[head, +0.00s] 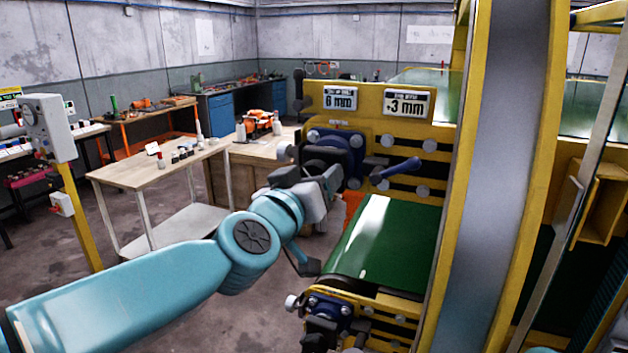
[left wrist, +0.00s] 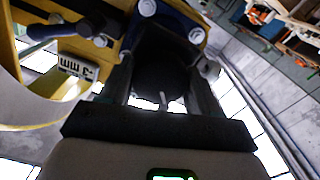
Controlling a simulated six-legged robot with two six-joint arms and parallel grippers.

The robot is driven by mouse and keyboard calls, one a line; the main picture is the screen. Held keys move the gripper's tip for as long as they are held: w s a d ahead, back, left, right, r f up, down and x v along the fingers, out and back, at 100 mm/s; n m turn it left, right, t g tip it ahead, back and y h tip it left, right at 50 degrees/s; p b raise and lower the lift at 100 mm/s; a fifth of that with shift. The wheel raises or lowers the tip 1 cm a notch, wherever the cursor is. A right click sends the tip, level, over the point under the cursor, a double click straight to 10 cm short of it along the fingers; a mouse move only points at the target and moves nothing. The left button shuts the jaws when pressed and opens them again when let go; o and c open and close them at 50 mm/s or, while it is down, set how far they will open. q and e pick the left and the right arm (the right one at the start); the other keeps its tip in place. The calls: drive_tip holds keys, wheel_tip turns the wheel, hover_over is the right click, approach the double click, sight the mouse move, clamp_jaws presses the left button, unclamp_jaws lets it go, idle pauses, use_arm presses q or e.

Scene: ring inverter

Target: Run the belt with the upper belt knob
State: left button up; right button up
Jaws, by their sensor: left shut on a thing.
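The yellow machine carries a green belt (head: 385,240). My left gripper (head: 328,180) is at the upper left of the machine, in front of the dark blue bearing block (head: 355,142). In the left wrist view a dark upper belt knob (left wrist: 162,75) sits between the two fingers (left wrist: 163,95), which are shut on it. In the head view the knob is mostly hidden by my gripper and wrist. My right gripper is not in view.
A blue-handled lever (head: 400,171) sticks out right of the knob. Signs reading 6 mm (head: 340,98) and 3 mm (head: 408,103) stand above. A lower blue bearing block (head: 328,306) is below the belt.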

use_arm(q)
drive_tip(key=n, duration=0.4)
drive_tip(key=shift+n+b, duration=0.3)
drive_tip(key=n+b, duration=0.1)
drive_tip(key=n, duration=0.9)
drive_tip(key=shift+b, duration=0.4)
drive_tip(key=n+b, duration=0.1)
drive_tip(key=n, duration=0.3)
drive_tip(key=shift+n, duration=0.3)
drive_tip(key=n, duration=0.4)
drive_tip(key=shift+b, duration=0.35)
drive_tip(key=n+b, duration=0.1)
drive_tip(key=n, duration=0.4)
drive_tip(key=shift+f, duration=0.1)
drive_tip(key=n+b, duration=0.1)
drive_tip(key=n, duration=0.4)
drive_tip(key=shift+n+b, duration=0.35)
drive_tip(key=shift+n, duration=1.75)
